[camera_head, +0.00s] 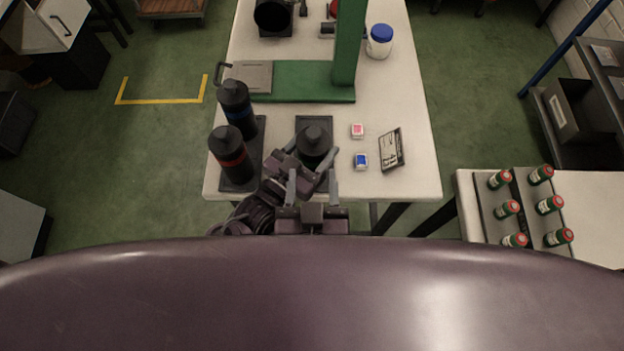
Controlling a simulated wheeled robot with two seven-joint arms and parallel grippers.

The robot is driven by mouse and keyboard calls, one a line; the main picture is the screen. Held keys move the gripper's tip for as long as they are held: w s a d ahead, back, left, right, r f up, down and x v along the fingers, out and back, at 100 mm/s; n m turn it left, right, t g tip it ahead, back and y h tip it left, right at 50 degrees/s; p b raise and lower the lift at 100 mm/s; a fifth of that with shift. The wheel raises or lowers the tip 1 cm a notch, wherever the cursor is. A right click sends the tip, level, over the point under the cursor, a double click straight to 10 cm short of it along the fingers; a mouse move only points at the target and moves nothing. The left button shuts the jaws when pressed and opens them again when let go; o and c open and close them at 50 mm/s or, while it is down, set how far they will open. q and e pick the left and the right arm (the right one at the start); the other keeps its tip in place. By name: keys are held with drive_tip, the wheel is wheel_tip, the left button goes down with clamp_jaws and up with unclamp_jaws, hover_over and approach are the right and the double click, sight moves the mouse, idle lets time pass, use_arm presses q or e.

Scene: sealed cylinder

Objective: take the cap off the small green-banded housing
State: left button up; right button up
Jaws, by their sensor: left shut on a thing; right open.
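A small dark housing with a black cap (314,133) stands upright on a black plate (323,121) near the table's front edge. Its band is hidden, so I cannot see a green colour. My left gripper (313,152) reaches in from the left and is shut on this housing, with a finger on either side of it below the top. The cap appears to be on. My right gripper (312,183) is just in front of the housing, open, its two fingers apart and pointing toward it.
A blue-banded cylinder (236,106) and a red-banded one (230,155) stand close on the left. A green post (347,45) rises behind. A side table holds several bottles (549,204).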

sight(313, 132)
drive_tip(key=w, duration=0.4)
drive_tip(key=w+f, duration=0.1)
drive_tip(key=w, duration=0.2)
drive_tip(key=w+f, duration=0.1)
drive_tip(key=w, duration=0.3)
drive_tip(key=shift+w+f, duration=0.25)
drive_tip(key=shift+w, duration=0.05)
clamp_jaws()
drive_tip(key=shift+r, duration=0.2)
idle(0.4)
drive_tip(key=shift+r, duration=0.95)
drive_tip(key=shift+r, duration=0.1)
